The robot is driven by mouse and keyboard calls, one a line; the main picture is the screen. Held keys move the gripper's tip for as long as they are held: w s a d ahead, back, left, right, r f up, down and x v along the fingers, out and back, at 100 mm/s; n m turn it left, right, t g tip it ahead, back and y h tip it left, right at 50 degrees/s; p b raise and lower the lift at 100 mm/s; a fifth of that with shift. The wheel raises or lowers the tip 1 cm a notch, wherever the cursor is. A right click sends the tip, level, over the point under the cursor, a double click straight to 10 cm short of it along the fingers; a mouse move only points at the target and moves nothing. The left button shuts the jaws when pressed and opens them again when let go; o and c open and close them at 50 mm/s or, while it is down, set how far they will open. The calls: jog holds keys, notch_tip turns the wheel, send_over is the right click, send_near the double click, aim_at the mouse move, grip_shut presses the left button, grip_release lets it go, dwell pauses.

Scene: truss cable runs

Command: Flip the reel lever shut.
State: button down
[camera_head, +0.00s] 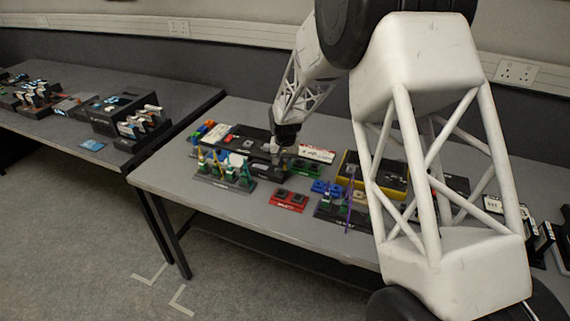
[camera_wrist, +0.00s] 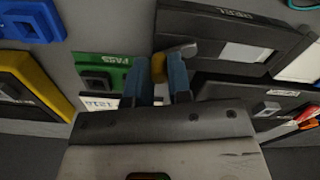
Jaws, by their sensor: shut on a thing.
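The reel box (camera_wrist: 205,22) is a black frame with a pale window and a label reading REEL, at the upper right of the wrist view. Its grey lever (camera_wrist: 181,50) juts from the box's near left corner, with a yellow end (camera_wrist: 158,68). My gripper (camera_wrist: 160,82) has its two blue fingers on either side of that yellow end, shut on the lever. In the head view my gripper (camera_head: 281,157) is low at the right end of the long black box (camera_head: 250,141); the lever is too small to make out there.
A green PASS block (camera_wrist: 103,68) lies close left of my fingers, with a white label plate by it. A blue block (camera_wrist: 32,22) and a yellow-edged box (camera_wrist: 40,80) are farther left. In the head view a red block (camera_head: 289,199) sits near the table's front; bare table lies left of it.

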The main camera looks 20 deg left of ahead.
jog(key=n, duration=0.3)
jog(key=w+a+n, duration=0.1)
jog(key=n, duration=0.1)
jog(key=shift+n, duration=0.3)
dwell(0.4)
jog(key=c, duration=1.1)
grip_release()
jog(key=shift+o, duration=0.2)
jog(key=shift+r, duration=0.1)
notch_tip(320, 180, up, 8)
jog(key=shift+f, duration=0.2)
